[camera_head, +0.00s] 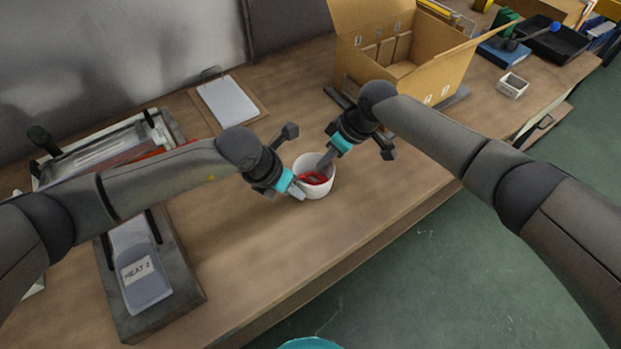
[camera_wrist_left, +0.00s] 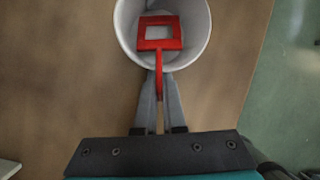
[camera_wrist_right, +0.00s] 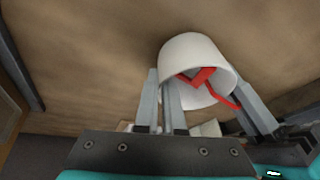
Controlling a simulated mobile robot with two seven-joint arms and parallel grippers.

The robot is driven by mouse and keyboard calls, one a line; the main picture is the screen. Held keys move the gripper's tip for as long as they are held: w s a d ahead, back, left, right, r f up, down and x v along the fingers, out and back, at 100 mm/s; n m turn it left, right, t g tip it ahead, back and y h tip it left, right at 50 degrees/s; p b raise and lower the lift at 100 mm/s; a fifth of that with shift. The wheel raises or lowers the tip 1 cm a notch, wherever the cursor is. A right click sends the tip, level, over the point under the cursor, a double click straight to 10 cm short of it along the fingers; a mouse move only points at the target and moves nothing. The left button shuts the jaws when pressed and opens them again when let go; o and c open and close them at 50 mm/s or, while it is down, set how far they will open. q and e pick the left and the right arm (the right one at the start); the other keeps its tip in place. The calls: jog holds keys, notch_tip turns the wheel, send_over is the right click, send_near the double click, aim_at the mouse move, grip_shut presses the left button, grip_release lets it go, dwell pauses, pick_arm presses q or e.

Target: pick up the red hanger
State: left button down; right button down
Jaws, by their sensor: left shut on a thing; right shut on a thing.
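The red hanger (camera_head: 314,178) stands in a white cup (camera_head: 323,190) on the wooden table. In the left wrist view the hanger (camera_wrist_left: 160,42) has a square frame inside the cup (camera_wrist_left: 199,42) and a thin stem over its rim. My left gripper (camera_head: 296,190) is shut on that stem, at the cup's near left side; its fingers (camera_wrist_left: 159,80) show the stem between them. My right gripper (camera_head: 324,160) is at the cup's far rim. In the right wrist view its fingers (camera_wrist_right: 162,80) are close together on the wall of the cup (camera_wrist_right: 195,50); the exact contact is partly hidden.
An open cardboard box (camera_head: 400,60) stands behind the right arm. A grey block with a labelled plate (camera_head: 145,272) is at the front left. A white board (camera_head: 227,102) lies at the back. The table (camera_head: 270,262) is clear in front of the cup.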

dwell(0.4)
pick_arm(q)
notch_tip(320, 180, up, 10)
pick_arm(e)
jog(key=c, duration=0.9)
grip_release()
jog(key=shift+c, duration=0.2)
jog(key=shift+r, duration=0.15)
jog(key=v, duration=1.1)
jog(key=shift+d+r, duration=0.25)
jog(key=shift+r, duration=0.1)
jog(key=shift+s, duration=0.1)
